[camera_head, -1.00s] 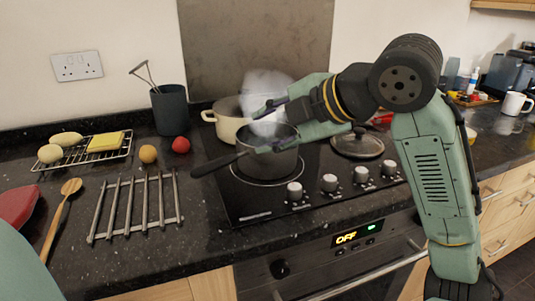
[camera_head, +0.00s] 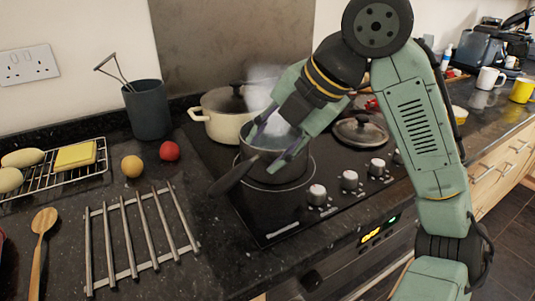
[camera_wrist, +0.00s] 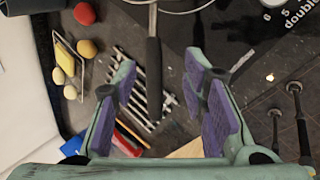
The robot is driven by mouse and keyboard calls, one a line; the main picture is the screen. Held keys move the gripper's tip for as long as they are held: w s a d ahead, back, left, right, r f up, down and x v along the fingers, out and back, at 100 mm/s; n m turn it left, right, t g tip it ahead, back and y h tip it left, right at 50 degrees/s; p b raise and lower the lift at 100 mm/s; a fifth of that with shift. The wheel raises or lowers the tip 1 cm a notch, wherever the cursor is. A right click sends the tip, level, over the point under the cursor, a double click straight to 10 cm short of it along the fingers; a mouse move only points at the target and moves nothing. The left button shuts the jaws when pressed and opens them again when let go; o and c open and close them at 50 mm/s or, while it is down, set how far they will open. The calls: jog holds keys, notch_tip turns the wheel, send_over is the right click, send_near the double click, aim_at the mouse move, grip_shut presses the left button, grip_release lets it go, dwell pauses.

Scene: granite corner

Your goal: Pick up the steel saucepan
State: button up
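The steel saucepan (camera_head: 262,176) sits on the front left ring of the hob, with its dark handle (camera_head: 233,176) pointing to the front left. Pale steam rises over it. My gripper (camera_head: 266,148) is tilted down over the pan, with its fingers in front of the rim and near the handle's root. In the wrist view the black handle (camera_wrist: 154,78) lies between the two spread purple-padded fingers, with clear gaps on both sides. My gripper is open and holds nothing. Part of the pan's rim and inside is hidden by my gripper.
A cream pot (camera_head: 222,124) with a dark lid stands behind the saucepan. A loose lid (camera_head: 360,132) lies on the hob to the right. A steel rack (camera_head: 140,240), a red ball-shaped item (camera_head: 169,151), a yellow one (camera_head: 131,166) and a grey utensil pot (camera_head: 148,112) are to the left.

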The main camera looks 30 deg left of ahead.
aim_at(247, 164)
jog(key=x, duration=0.3)
jog(key=shift+a+f, duration=0.1)
jog(key=x, duration=0.2)
jog(key=p+x, duration=0.1)
jog(key=x, duration=0.1)
jog(key=shift+a, duration=0.35)
jog(key=shift+a+f+p, duration=0.3)
jog(key=shift+a+f, duration=0.05)
jog(key=shift+c, duration=0.4)
grip_shut()
jog(key=shift+r, duration=0.15)
